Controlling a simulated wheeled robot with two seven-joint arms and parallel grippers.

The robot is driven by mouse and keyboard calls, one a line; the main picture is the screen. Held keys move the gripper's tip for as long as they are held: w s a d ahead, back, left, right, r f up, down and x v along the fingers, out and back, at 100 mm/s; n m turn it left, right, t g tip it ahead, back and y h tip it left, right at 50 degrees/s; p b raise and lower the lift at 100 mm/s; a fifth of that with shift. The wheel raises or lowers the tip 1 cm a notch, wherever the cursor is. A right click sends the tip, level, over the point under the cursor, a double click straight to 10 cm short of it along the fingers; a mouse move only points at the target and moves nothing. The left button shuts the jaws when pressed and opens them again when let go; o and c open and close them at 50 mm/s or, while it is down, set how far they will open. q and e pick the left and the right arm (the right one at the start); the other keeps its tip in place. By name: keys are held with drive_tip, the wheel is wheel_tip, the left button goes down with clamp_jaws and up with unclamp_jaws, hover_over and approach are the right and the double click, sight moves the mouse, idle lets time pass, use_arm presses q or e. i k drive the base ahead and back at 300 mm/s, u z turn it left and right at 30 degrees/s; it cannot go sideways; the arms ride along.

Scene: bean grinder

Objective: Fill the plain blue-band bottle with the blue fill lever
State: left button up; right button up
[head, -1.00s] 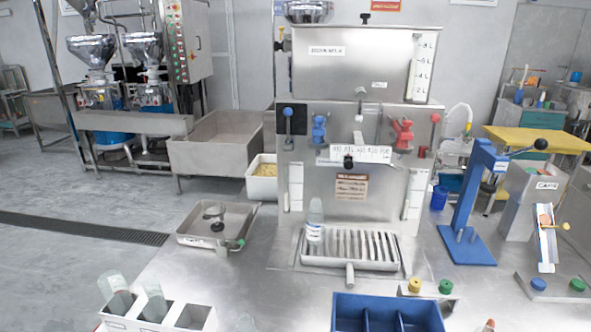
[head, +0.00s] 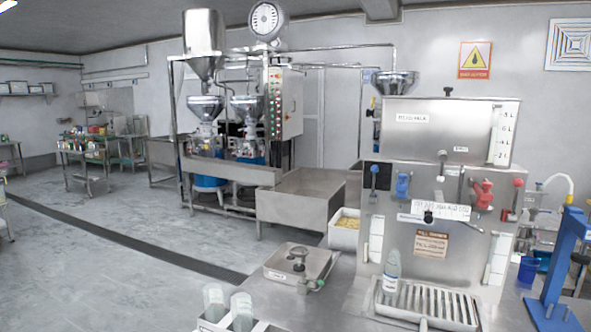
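A clear bottle with a pale label (head: 391,271) stands upright at the left end of the drip grate (head: 440,303), below the blue tap (head: 403,185). A bluish band shows on it, but its fill level is too small to tell. The blue-knobbed lever (head: 374,172) stands upright on a dark plate at the left of the steel filling machine (head: 440,135). A red tap (head: 482,194) and a red-knobbed lever (head: 517,190) are on its right. Neither of my grippers shows in the head view.
A steel tray with a valve-like fitting (head: 297,264) lies left of the machine. Two more bottles (head: 228,309) stand in a white rack at the bottom edge. A blue press stand (head: 562,265) is at the right. Open floor (head: 100,270) lies left.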

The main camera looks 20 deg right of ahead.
sight(374, 169)
drive_tip(key=u, duration=0.8)
drive_tip(key=i, duration=1.2)
drive_tip(key=z, duration=2.15)
